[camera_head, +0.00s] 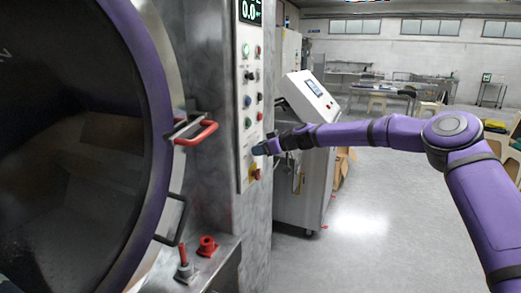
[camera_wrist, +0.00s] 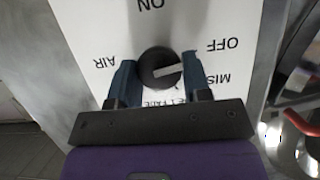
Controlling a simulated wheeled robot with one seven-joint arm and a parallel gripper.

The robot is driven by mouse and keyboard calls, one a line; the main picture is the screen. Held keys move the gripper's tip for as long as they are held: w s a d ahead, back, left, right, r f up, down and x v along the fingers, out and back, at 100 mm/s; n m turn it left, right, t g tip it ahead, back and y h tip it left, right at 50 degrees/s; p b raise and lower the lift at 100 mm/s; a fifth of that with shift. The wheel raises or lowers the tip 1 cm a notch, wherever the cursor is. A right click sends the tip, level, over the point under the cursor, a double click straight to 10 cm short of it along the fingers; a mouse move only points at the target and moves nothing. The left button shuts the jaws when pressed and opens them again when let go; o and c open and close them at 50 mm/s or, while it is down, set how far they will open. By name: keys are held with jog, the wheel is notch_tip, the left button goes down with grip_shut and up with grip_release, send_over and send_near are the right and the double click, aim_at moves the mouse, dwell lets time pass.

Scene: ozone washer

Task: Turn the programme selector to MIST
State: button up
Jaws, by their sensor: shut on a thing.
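In the wrist view the programme selector (camera_wrist: 158,62) is a round dark knob with a pale pointer bar, on a white label plate (camera_wrist: 98,22). The lettering appears upside down: OFF and MIST on the right, AIR on the left, and a partly hidden word below. The bar's clearer end points right and slightly up, between OFF and MIST. My gripper (camera_wrist: 157,78) has one blue finger on each side of the knob and is shut on it. In the head view my gripper (camera_head: 262,149) is at the lower part of the control panel (camera_head: 246,105) and hides the selector.
A red knob (camera_head: 256,174) on a yellow backing sits just below my gripper. Several buttons line the panel above. A round door with a purple rim (camera_head: 160,100) and a red handle (camera_head: 200,134) stands left. Red-topped fittings (camera_head: 207,245) are below. Open floor lies right.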

jog(key=shift+w+d+f+m+g+y, duration=0.15)
jog(key=shift+m+g+y, duration=0.25)
jog(key=shift+m+g, duration=0.65)
jog(key=shift+w+r+m+g+y, duration=0.1)
jog(key=shift+m+g+y, duration=0.35)
jog(key=shift+m, duration=1.1)
jog(key=o, duration=0.9)
jog(key=shift+d, duration=0.1)
jog(key=v, duration=1)
jog(key=shift+d, duration=0.3)
